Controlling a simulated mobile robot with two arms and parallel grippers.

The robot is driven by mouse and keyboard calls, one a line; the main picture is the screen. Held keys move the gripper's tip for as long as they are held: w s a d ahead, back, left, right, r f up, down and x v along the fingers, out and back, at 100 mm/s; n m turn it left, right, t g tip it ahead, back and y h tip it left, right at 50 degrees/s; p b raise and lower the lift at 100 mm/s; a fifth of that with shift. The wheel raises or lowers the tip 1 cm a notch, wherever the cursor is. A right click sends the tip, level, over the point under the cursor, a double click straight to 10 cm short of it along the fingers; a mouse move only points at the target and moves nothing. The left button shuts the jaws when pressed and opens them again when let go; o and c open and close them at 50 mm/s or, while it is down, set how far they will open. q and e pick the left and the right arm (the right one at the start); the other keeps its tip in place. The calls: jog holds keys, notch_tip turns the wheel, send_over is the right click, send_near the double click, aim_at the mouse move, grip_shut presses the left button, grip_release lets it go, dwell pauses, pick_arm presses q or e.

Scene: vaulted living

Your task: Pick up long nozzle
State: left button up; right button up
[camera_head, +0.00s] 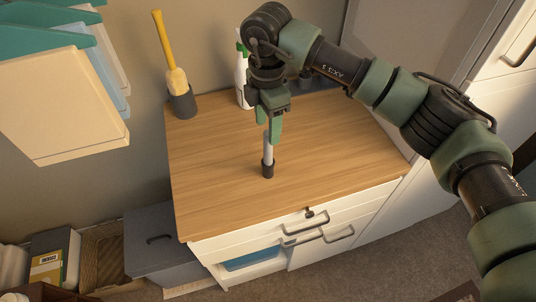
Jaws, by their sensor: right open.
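The long nozzle (268,153) looks like a thin light grey tube with a wider dark end at the bottom. It stands upright on the wooden top of the white cabinet (220,160). My right gripper (269,131) points down over it from above, with its green fingers apart. The upper part of the tube appears to lie between or just behind the fingers, and its top is hidden by the gripper. I cannot tell whether the fingers touch it. My left gripper is not in view.
A dark cup with a yellow-handled brush (176,80) stands at the back left of the top. A white spray bottle (242,75) stands behind my right gripper, partly hidden. The wood around the nozzle is clear. Drawer handles (303,228) stick out in front.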

aim_at(268, 155)
jog(key=f, duration=0.1)
jog(key=f+p, duration=0.1)
jog(key=f, duration=0.1)
jog(key=f+p, duration=0.1)
jog(key=shift+s+d+f, duration=0.1)
jog(key=shift+s+f, duration=0.15)
jog(key=shift+s, duration=0.15)
jog(key=shift+f, duration=0.3)
grip_shut()
